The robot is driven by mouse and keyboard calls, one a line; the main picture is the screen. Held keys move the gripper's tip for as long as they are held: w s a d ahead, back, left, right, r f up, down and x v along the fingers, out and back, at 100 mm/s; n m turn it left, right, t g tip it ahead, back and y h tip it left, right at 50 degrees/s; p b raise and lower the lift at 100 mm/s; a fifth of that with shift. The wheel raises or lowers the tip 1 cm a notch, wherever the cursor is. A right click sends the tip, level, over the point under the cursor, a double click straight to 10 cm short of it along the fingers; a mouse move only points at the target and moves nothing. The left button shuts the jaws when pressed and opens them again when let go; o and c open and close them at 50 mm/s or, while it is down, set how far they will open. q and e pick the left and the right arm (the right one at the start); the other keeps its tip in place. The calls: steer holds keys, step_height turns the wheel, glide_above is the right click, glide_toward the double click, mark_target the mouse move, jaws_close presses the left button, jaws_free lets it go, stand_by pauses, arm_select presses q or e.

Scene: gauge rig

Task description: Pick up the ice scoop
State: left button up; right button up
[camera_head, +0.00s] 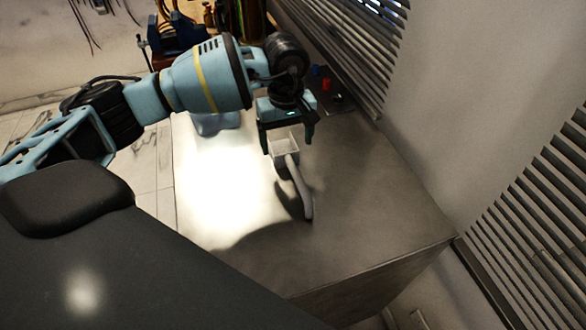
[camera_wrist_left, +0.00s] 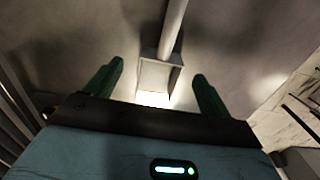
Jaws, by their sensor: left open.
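The ice scoop (camera_head: 304,187) is light grey, with a square pan and a long handle. It lies on the metal tabletop (camera_head: 360,200), with the handle toward the table's front edge. My left gripper (camera_head: 289,140) is open above the pan end of the scoop. In the left wrist view the scoop's pan (camera_wrist_left: 158,78) shows between and beyond the two green fingertips (camera_wrist_left: 158,72), and its handle runs up out of the picture. The fingers appear apart from the scoop. My right gripper is not in view.
A small red object (camera_head: 326,84) and a dark flat item stand at the table's back right, by the slatted blinds (camera_head: 340,50). A pale blue-grey object (camera_head: 215,122) sits behind my left arm. The table's front right is clear.

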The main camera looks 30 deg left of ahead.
mark_target(287, 156)
arm_select(q)
steer(key=shift+s+d+f+p, duration=0.1)
steer(key=shift+s+f+p, duration=0.1)
steer(key=shift+f, duration=1.1)
steer(key=shift+s+d+f+p, duration=0.1)
steer(key=shift+s+f+p, duration=0.1)
steer(key=shift+f, duration=1.05)
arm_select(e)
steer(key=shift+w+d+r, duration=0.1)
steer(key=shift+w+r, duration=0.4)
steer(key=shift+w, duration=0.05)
arm_select(q)
steer(key=shift+c, duration=0.3)
steer(key=c, duration=1)
steer(key=shift+r, duration=0.1)
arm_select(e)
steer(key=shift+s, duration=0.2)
